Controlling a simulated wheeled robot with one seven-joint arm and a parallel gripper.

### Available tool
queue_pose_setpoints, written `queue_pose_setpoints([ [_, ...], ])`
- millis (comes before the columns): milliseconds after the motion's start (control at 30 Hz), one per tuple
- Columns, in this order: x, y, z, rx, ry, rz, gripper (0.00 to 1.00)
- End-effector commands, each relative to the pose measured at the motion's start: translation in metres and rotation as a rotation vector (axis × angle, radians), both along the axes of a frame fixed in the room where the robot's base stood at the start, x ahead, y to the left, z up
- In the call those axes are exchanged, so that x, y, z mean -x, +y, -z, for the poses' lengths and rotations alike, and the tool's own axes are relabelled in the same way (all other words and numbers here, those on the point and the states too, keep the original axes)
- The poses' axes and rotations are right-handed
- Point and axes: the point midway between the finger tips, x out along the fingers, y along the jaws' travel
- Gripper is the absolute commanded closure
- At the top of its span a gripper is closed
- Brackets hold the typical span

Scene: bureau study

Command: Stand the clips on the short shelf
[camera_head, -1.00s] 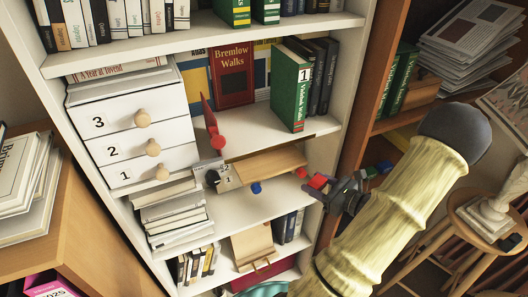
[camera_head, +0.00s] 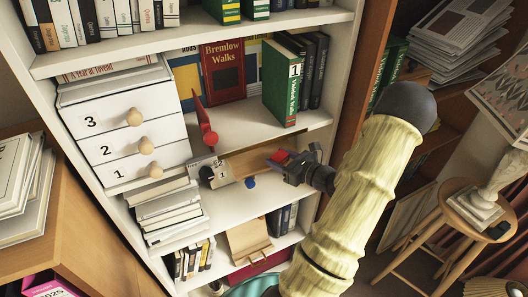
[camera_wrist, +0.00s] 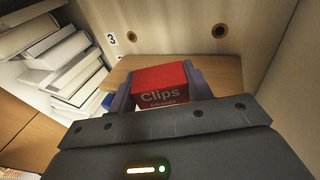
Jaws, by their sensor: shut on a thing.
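The clips are a small red box lettered "Clips" (camera_wrist: 160,78), seen close in the wrist view. In the head view the red box (camera_head: 278,156) shows partly, at the tip of my arm. My gripper (camera_head: 285,163) is shut on it, with a finger at each side in the wrist view. The short shelf looks to be the light wooden board (camera_head: 246,163) inside the bookcase; it also shows in the wrist view (camera_wrist: 228,72). The box is over or at the right part of this board. I cannot tell whether it touches the wood.
A number plate (camera_head: 222,174) and a blue knob (camera_head: 250,183) are by the board. Stacked books (camera_head: 168,210) lie to the left. A green book (camera_head: 286,85) stands on the shelf above.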

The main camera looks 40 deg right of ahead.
Motion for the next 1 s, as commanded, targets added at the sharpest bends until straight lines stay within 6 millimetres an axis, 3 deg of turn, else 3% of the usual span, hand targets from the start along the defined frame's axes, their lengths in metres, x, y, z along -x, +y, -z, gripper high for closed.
queue_pose_setpoints([
  [133,-0.018,0.003,0.0,0.001,0.0,-0.003,0.73],
  [533,-0.025,0.004,0.0,0.001,-0.001,-0.002,0.73],
  [767,-0.064,0.011,-0.001,0.0,-0.002,-0.005,0.73],
  [1000,-0.064,0.01,0.015,0.0,-0.001,0.0,0.73],
])
